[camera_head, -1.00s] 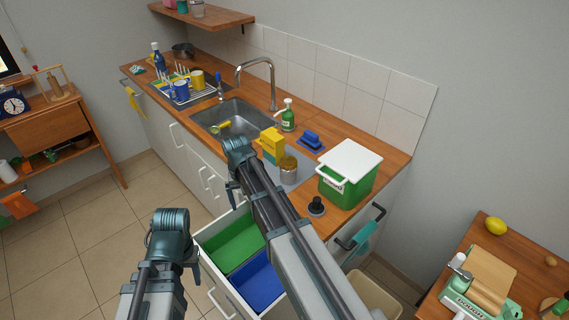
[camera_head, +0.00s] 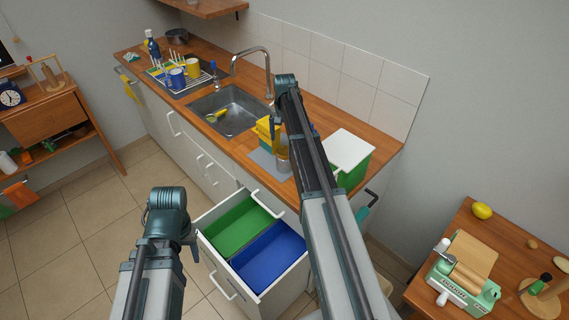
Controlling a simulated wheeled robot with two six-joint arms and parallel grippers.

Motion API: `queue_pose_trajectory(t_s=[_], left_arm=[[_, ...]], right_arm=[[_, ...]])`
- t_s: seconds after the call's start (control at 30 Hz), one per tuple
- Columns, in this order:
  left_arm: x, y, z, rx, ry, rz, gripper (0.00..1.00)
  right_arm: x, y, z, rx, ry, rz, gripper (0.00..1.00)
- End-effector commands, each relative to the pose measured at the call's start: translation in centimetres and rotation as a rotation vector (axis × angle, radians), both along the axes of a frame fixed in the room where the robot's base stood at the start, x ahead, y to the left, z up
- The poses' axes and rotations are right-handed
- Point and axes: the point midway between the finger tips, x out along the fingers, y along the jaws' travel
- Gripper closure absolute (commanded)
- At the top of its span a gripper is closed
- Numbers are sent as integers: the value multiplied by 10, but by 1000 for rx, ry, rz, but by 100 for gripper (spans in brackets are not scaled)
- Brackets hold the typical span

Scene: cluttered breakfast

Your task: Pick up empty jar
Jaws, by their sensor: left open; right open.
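A small jar (camera_head: 283,162), greyish and clear with a brownish top, stands on a grey mat (camera_head: 262,158) on the counter. It is partly covered by my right arm. My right gripper (camera_head: 276,119) hangs from the wrist above the back of the counter, beyond the jar in the picture and apart from it. It is open and seems empty; its fingers are small and mostly hidden. My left gripper (camera_head: 193,246) is low at the left of the open drawer, far from the jar. It is open and seems empty.
A yellow box (camera_head: 264,130) stands beside the jar. A green bin with a white lid (camera_head: 346,150) is to its right, partly behind my arm. The sink (camera_head: 230,108) lies to the left. An open drawer with green and blue trays (camera_head: 270,257) juts out below.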

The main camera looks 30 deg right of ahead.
Motion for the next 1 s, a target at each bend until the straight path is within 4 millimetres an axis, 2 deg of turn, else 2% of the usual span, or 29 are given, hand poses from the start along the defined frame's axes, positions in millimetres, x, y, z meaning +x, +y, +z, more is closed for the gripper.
queue_pose_trajectory(t_s=[0.03, 0.33, 0.43, 0.73, 1.0], left_arm=[[0, 0, -15, 0, 0, -1, 50], [0, 0, -55, 0, 0, 1, 50], [0, 0, -62, 0, 0, 2, 50], [0, 0, -65, 0, 0, 2, 50], [0, 0, -93, 0, 0, 2, 50]], right_arm=[[0, 0, -15, 0, 0, 1, 0], [0, 0, -55, 0, 0, 1, 0], [0, 0, -62, 0, 0, 1, 0], [-1, 1, -65, 0, 0, 1, 0], [-6, 2, -93, 0, 0, 1, 0]])
